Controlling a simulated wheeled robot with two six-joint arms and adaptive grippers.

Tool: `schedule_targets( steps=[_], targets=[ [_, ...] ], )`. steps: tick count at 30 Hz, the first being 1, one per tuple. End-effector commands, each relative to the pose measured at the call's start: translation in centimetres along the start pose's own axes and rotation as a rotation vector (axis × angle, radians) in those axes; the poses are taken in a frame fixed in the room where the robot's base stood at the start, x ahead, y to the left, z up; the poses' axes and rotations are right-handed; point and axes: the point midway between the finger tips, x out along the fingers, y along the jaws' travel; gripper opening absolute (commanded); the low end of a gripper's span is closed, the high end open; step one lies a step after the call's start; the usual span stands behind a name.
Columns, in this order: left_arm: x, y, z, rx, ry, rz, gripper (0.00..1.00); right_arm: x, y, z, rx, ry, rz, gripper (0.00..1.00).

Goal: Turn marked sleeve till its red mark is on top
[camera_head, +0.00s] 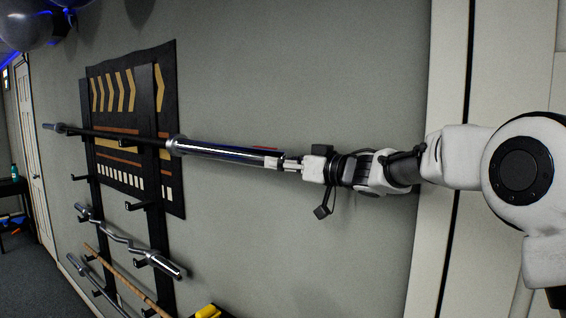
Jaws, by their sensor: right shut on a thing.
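The marked sleeve (225,150) is the shiny chrome end of a long barbell that lies level on the wall rack. A thin red mark (265,148) shows along the sleeve's upper edge near its right end. My right gripper (288,163) comes in from the right and is shut on the right end of the sleeve. The fingers hide part of that end. The bar's dark shaft (110,136) runs left to a second sleeve (62,128). My left gripper is not in view.
The black wall rack (160,190) has several hooks and holds a curved bar (125,240) and a wooden bar (115,268) below. A patterned panel (118,115) hangs behind it. A yellow thing (208,311) is at the bottom edge. The wall around my right arm is bare.

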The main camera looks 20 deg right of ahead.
Motion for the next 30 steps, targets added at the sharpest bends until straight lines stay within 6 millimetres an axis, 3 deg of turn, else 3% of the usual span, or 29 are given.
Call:
schedule_targets(
  steps=[21, 30],
  targets=[
    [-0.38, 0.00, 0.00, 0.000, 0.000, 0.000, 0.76, 0.00, 0.17, -0.02, -0.466, 0.001, 0.000, 0.17],
    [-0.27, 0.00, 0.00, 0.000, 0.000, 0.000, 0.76, 0.00, 0.20, -0.05, -0.565, 0.000, 0.000, 0.17]
  ],
)
